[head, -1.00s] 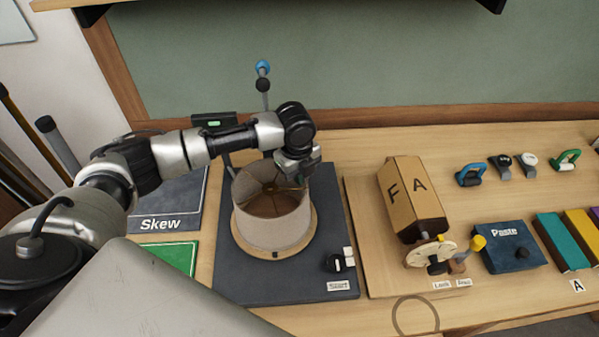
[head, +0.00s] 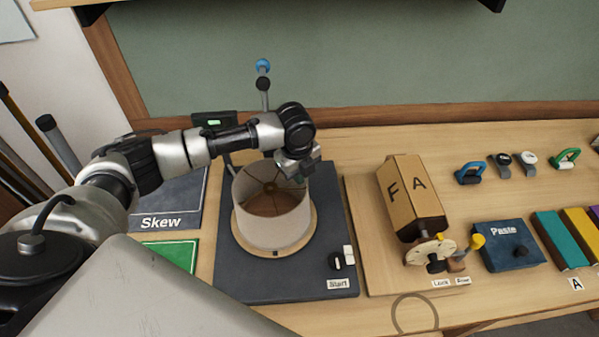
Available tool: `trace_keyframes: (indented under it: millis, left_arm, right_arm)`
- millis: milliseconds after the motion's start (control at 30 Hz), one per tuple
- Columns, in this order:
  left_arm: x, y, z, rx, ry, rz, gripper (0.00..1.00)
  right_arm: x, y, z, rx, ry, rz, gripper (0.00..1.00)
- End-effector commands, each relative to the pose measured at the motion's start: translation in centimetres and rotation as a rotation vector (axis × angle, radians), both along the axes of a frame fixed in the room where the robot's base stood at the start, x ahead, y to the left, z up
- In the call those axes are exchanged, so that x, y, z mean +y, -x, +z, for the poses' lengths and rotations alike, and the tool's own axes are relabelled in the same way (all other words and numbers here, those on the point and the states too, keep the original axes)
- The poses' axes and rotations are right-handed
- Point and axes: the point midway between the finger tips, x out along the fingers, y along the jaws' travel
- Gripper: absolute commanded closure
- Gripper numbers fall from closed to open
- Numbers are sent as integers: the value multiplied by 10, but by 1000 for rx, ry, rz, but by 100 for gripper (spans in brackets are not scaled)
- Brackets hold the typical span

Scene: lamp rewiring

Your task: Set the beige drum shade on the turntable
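The beige drum shade (head: 272,222) stands upright on the round wooden turntable disc (head: 274,252), which sits on a dark base with a Start label. Its open top shows spokes inside. My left gripper (head: 300,176) is at the shade's upper back-right rim, pointing down. Its fingertips are small and partly hidden, so I cannot tell whether they grip the rim. My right gripper is not in view.
A Skew mat (head: 165,205) and a green mat (head: 170,254) lie left of the base. A cardboard-coloured box marked F A (head: 408,200) stands on a board to the right. A blue Paste box (head: 508,246) and coloured blocks lie farther right. A post with a blue top (head: 263,78) rises behind.

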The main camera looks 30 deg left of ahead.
Motion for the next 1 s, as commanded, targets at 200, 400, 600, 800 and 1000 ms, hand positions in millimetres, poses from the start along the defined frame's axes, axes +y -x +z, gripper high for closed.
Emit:
trace_keyframes:
  millis: [200, 400, 600, 800, 1000]
  left_arm:
    - [0, 0, -2, 0, 0, 0, 100]
    - [0, 0, -2, -1, 0, 0, 71]
    - [0, 0, -2, -1, 0, 0, 67]
    - [0, 0, -2, 0, 0, 0, 42]
    - [0, 0, -2, 0, 0, 0, 42]
  right_arm:
    - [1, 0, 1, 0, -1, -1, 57]
    - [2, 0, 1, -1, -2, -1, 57]
    - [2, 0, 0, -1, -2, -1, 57]
    - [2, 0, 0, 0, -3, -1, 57]
    - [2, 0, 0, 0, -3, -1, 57]
